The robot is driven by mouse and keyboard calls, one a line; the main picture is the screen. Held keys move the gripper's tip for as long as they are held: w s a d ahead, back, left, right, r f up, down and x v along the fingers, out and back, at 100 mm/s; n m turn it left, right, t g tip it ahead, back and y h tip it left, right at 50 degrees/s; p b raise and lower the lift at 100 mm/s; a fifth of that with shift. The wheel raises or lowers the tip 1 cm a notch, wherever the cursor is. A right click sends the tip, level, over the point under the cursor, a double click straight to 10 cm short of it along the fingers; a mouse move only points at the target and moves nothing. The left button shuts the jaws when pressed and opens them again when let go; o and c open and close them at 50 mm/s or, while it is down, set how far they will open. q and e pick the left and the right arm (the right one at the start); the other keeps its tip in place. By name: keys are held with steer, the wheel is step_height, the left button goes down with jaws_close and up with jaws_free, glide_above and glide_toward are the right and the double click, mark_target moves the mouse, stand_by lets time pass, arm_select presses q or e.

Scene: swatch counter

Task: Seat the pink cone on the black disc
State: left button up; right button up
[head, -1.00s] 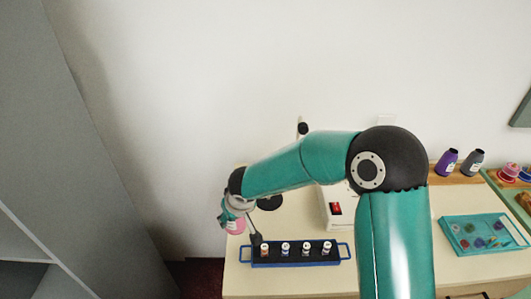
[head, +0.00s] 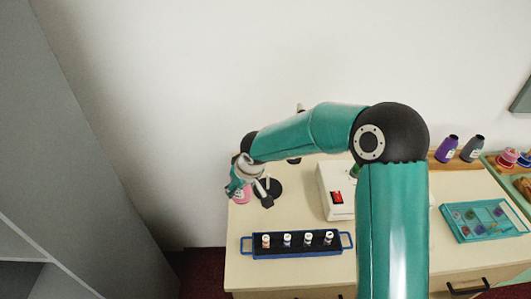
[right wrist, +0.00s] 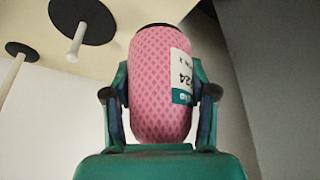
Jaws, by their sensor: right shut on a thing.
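The pink cone (head: 242,196) has a patterned side and a white and teal label, and it fills the middle of the right wrist view (right wrist: 155,85). My right gripper (head: 238,187) is shut on it, one finger on each side. The black disc (head: 274,190) lies on the table just right of the cone in the head view, with a white peg standing on it. In the right wrist view the disc (right wrist: 98,22) is at upper left, apart from the cone. My left gripper is not in view.
A blue tray (head: 248,244) with several small spools stands at the front. A white box with a red switch (head: 331,205) stands right of the disc. A second dark disc (head: 294,160) is partly hidden behind my arm. A teal tray (head: 460,232) lies at right.

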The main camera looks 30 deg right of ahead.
mark_target(267, 177)
steer(key=w+d+r+n, duration=0.1)
steer(key=d, duration=0.2)
steer(key=w+d+r+n+y+b, duration=0.1)
steer(key=d+n, duration=0.1)
steer(key=d, duration=0.2)
steer(key=w+d+r+n, duration=0.1)
steer(key=d+r, duration=0.1)
steer(key=d, duration=0.2)
steer(key=shift+w+g+y, duration=0.15)
steer(key=shift+g+y, duration=0.15)
steer(key=shift+w+d+r+n, duration=0.1)
steer(key=shift+d+r+n, duration=0.2)
steer(key=shift+n, duration=0.3)
steer(key=shift+f+b, duration=1.55)
steer(key=shift+f, duration=0.35)
steer(key=shift+f+b, duration=3.05)
steer(key=shift+f, duration=0.75)
steer(key=o, duration=1.3)
